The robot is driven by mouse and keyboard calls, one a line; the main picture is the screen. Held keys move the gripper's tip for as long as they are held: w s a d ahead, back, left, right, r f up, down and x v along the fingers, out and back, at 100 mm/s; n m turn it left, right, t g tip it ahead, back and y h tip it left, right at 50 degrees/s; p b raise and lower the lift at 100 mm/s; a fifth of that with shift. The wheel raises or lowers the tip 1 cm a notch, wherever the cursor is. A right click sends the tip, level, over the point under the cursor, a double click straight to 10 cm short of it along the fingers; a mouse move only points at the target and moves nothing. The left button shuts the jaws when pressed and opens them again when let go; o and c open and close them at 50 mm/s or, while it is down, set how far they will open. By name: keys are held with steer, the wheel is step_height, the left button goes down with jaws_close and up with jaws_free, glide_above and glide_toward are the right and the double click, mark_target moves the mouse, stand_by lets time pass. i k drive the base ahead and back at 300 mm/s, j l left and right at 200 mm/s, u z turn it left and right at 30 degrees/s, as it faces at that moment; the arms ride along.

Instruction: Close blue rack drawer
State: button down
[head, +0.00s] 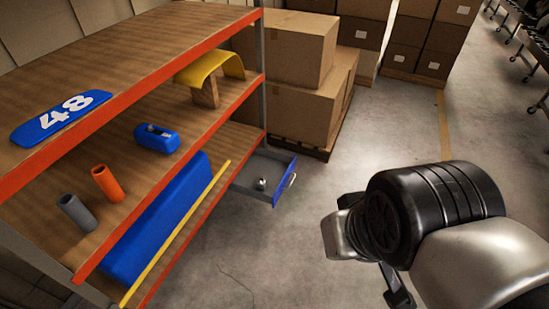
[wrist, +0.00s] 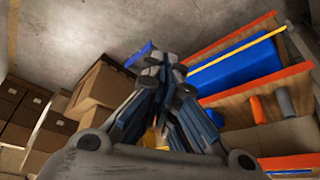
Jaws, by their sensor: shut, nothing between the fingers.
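The blue-fronted drawer (head: 284,186) of the rack stands open, pulled out at the far end of the orange-edged shelves. Its grey tray holds a small shiny metal item (head: 262,184), and a pale handle sits on its front. In the wrist view a bit of blue, likely the drawer front (wrist: 137,54), shows beside my fingertips; the rest is hidden behind them. My gripper (wrist: 165,72) is shut and empty. In the head view it is to the right of the drawer and apart from it, partly hidden by my wrist.
The rack (head: 200,131) holds a blue "48" plate (head: 60,116), a yellow curved part (head: 212,66), a blue block (head: 156,139), and orange (head: 107,184) and grey tubes (head: 77,214). Cardboard boxes (head: 306,105) stand on a pallet behind the drawer. The floor right of the drawer is clear.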

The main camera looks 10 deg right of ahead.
mark_target(276, 167)
steer(key=i+u, duration=0.15)
steer(key=i, duration=0.35)
steer(key=i+l+u, duration=0.1)
steer(key=i, duration=0.4)
steer(key=i+l+u, duration=0.15)
steer(key=i, duration=0.3)
steer(key=i+l+u, duration=0.15)
steer(key=i, duration=0.35)
steer(key=l, duration=0.1)
